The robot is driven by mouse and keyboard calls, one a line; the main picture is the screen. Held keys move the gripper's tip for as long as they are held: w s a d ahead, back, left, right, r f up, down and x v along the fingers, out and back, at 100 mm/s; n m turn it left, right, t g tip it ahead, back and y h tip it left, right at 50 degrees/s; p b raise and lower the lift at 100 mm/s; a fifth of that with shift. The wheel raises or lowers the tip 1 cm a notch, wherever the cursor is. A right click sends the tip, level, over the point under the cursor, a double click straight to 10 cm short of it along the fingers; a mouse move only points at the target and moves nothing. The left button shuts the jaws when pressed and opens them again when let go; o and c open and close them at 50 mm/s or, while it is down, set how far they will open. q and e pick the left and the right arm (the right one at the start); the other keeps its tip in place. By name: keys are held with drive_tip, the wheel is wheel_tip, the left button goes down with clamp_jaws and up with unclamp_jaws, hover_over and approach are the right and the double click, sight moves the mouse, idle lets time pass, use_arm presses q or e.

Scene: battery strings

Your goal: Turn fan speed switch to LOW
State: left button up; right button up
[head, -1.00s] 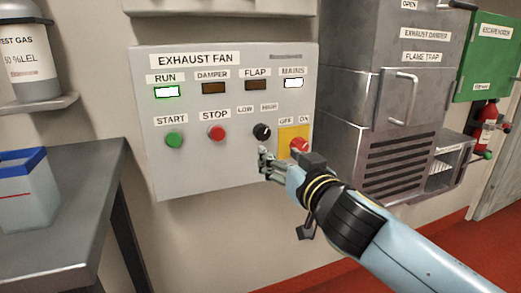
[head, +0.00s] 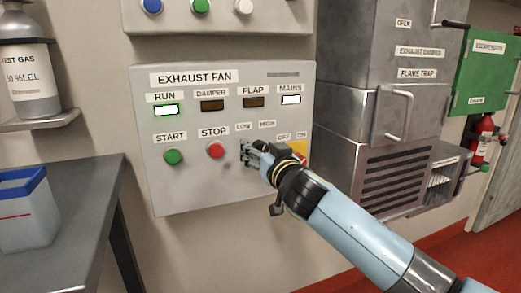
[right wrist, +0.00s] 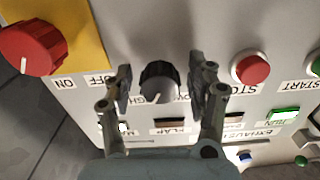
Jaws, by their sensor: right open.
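The fan speed switch is a black knob (right wrist: 158,82) below the LOW label (head: 243,127) and HIGH label (head: 267,125) on the grey exhaust fan panel (head: 190,190). In the head view my right gripper (head: 248,152) is in front of the knob and hides it. In the right wrist view, which looks upside down, the open fingers (right wrist: 158,72) stand on either side of the knob, with a visible gap on both sides. A pale pointer line shows on the knob, but I cannot tell which label it points to. My left gripper is not in view.
A red mains knob on a yellow plate (right wrist: 75,25) sits close beside the gripper. The red STOP button (head: 216,150) and green START button (head: 173,156) are to the left. The RUN lamp (head: 165,110) and MAINS lamp (head: 291,100) are lit. A table (head: 90,190) stands at left.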

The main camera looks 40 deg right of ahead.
drive_tip(key=shift+c, duration=0.4)
clamp_jaws()
drive_tip(key=shift+n, duration=0.3)
drive_tip(key=n, duration=0.5)
drive_tip(key=n+p, duration=0.1)
drive_tip(key=n, duration=0.5)
drive_tip(key=shift+n+p, duration=0.3)
drive_tip(key=shift+f, duration=0.1)
drive_tip(key=shift+o, duration=0.4)
unclamp_jaws()
